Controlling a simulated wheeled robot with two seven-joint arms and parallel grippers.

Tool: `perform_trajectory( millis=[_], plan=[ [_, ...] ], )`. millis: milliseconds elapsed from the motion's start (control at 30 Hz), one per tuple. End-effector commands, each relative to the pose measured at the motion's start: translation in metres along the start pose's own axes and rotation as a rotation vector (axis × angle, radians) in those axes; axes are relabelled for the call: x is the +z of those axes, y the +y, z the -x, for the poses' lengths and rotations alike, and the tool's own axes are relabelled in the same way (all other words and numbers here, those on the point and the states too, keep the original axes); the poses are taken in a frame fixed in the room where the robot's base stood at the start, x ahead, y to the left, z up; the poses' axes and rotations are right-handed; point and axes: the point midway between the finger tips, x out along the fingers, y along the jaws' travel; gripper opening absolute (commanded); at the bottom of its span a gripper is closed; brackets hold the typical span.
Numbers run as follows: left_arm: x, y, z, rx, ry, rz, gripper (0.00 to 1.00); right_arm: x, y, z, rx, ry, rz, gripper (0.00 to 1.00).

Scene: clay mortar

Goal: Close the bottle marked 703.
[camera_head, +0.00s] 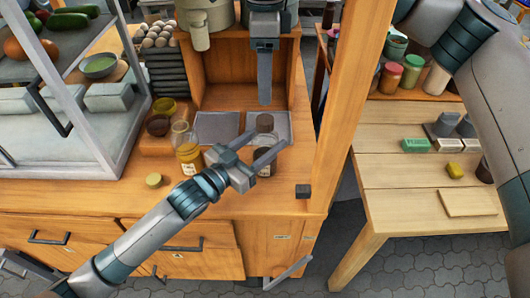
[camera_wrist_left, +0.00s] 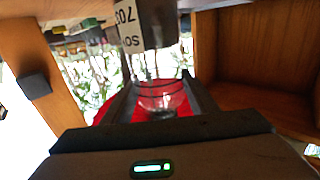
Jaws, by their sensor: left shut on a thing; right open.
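A dark bottle (camera_head: 264,168) with a pale label stands at the front right of the counter, partly hidden by my left gripper (camera_head: 263,147). In the left wrist view its label (camera_wrist_left: 132,28) reads 703, upside down. A clear rounded glass part (camera_wrist_left: 162,97) shows between the fingers in the left wrist view.
A yellow-brown labelled jar (camera_head: 190,161) and a clear glass (camera_head: 181,132) stand left of the bottle. A round yellow lid (camera_head: 153,181) lies on the counter (camera_head: 120,198). A wooden post (camera_head: 344,110) rises at the right. Grey mats (camera_head: 216,126) lie behind.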

Motion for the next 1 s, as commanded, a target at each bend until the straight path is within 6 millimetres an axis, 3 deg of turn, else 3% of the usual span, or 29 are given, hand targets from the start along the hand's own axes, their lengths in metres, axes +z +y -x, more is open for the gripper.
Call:
perform_trajectory(
  millis=[200,533,567,600,633,1000],
  plan=[
    [0.0,0.0,0.0,0.0,-0.001,0.0,0.0,0.0,0.0,0.018,-0.001,0.0,0.0,0.57],
    [0.0,0.0,0.0,0.0,-0.001,0.0,0.0,0.0,0.0,0.021,0.001,0.0,0.0,0.57],
    [0.0,0.0,0.0,0.0,0.0,0.0,0.6,0.0,0.0,0.02,0.001,0.0,0.0,0.57],
    [0.0,0.0,0.0,0.0,0.0,0.0,0.7,0.0,0.0,0.02,0.001,0.0,0.0,0.57],
    [0.0,0.0,0.0,0.0,0.0,0.0,0.75,0.0,0.0,0.02,0.0,0.0,0.0,0.57],
    [0.0,0.0,0.002,0.0,0.0,0.0,0.75,0.0,0.0,0.02,0.0,0.0,0.0,0.57]
  ],
)
